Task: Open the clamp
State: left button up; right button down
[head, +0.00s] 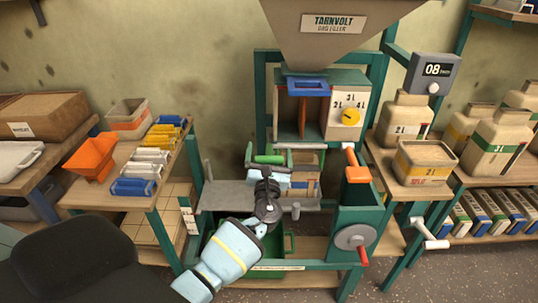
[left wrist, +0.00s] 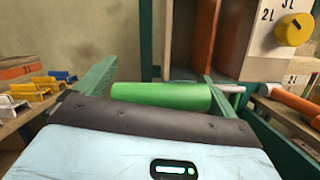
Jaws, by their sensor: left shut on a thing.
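The clamp's green handle (head: 268,159) is a short horizontal bar between two green side arms below the filler spout. It also shows in the left wrist view (left wrist: 165,95), just beyond the dark edge of my gripper. My left gripper (head: 267,178) reaches up to the handle from the front and is shut on it. My right gripper is not in view.
A grey hopper (head: 340,30) hangs above a blue-framed spout (head: 308,86) and a yellow dial (head: 350,117). An orange-handled lever (head: 357,173) and a grey wheel (head: 355,237) stand right of my gripper. Side shelves hold trays, clips and jugs.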

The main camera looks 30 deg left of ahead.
pick_arm(q)
jog(key=shift+r, duration=0.1)
jog(key=o, duration=1)
jog(key=shift+a, duration=0.1)
jog(key=shift+o, duration=0.2)
jog(key=shift+w, duration=0.1)
jog(key=v, duration=0.8)
jog(key=shift+w, duration=0.1)
